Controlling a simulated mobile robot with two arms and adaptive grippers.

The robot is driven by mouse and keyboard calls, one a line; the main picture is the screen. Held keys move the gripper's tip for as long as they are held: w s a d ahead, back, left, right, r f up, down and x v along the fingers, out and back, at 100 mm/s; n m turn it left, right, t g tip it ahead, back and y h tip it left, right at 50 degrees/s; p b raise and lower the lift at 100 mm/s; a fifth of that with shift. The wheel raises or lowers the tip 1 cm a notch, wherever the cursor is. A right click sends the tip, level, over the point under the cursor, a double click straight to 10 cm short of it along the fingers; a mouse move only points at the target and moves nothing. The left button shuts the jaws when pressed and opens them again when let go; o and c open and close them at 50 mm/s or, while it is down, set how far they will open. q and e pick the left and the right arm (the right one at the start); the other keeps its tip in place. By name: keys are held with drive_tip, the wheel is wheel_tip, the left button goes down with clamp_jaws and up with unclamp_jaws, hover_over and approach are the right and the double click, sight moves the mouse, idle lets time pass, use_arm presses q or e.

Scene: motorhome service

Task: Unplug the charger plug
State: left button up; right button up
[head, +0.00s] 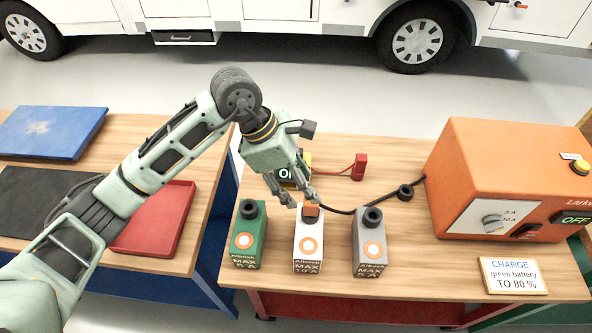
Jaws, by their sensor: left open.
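My right gripper is not in view.
A green battery (247,240) and a grey battery (370,248) stand close on either side. A black ring (405,191) lies by the cable. A sign (512,275) reads "CHARGE green battery TO 80 %".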

sight(307, 200)
use_arm(q)
drive_tip(key=shift+y, duration=0.4)
drive_tip(key=x, duration=0.2)
drive_tip(key=p+x, duration=0.1)
drive_tip(key=x, duration=0.1)
drive_tip(key=p+x, duration=0.1)
drive_tip(key=x, duration=0.1)
drive_tip(key=shift+a+f, duration=0.2)
drive_tip(key=shift+a, duration=0.15)
drive_tip(key=shift+d+f+p, duration=0.2)
drive_tip(key=shift+f+p, duration=0.1)
drive_tip(key=shift+f, duration=0.35)
drive_tip(key=shift+w, duration=0.1)
drive_tip(key=shift+c, duration=0.5)
clamp_jaws()
drive_tip(key=shift+r, duration=0.65)
